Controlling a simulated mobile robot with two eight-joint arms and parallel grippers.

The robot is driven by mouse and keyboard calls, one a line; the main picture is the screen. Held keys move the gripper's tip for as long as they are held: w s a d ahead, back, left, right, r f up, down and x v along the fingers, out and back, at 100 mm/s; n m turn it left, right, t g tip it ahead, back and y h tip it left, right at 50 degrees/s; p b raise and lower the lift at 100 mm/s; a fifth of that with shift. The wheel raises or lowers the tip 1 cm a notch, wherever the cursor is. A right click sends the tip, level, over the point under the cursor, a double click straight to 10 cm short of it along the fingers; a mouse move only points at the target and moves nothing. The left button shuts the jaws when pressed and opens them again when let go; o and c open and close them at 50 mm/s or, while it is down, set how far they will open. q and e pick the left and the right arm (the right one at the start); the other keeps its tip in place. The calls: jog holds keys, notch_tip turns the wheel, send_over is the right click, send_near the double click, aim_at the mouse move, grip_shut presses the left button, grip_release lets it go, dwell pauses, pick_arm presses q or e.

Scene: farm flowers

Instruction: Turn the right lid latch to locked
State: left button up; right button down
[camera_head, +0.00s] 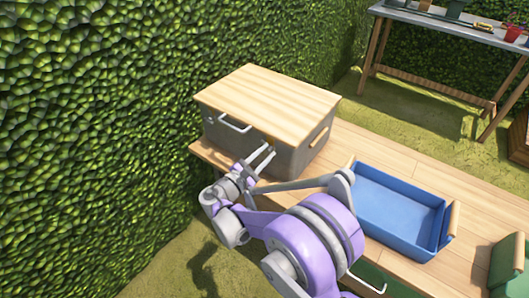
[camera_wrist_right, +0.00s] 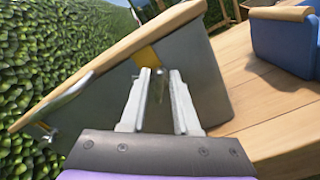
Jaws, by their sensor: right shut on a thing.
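A grey box (camera_head: 225,140) with a wooden lid (camera_head: 268,92) stands on the wooden table, lid closed. In the right wrist view, the box front (camera_wrist_right: 195,90) fills the middle. My right gripper (camera_head: 266,152) is at the box front, just below the lid edge. In the wrist view its fingers (camera_wrist_right: 160,82) are around the small metal right lid latch (camera_wrist_right: 159,88), below a yellow plate (camera_wrist_right: 146,57). The fingers partly hide this latch, so its exact turn is unclear. The left latch (camera_wrist_right: 49,136) shows at the far left of the box front. My left gripper is not seen.
A metal handle (camera_head: 235,124) sticks out of the box front, left of my gripper. A blue tray (camera_head: 400,212) stands on the table (camera_head: 470,190) to the right. A green container (camera_head: 508,265) is at the lower right. A hedge (camera_head: 90,120) rises close on the left.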

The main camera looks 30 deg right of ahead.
jog(key=m, duration=0.7)
jog(key=f+m, duration=0.1)
jog(key=m, duration=0.2)
jog(key=shift+s+m+p, duration=0.2)
jog(key=shift+m+p, duration=0.1)
jog(key=shift+p, duration=0.05)
dwell(0.4)
jog(key=c, duration=0.7)
grip_release()
jog(key=p+v, duration=0.1)
jog(key=v, duration=0.9)
jog(key=shift+s+a, duration=0.15)
jog(key=shift+a, duration=0.2)
jog(key=shift+d, duration=0.1)
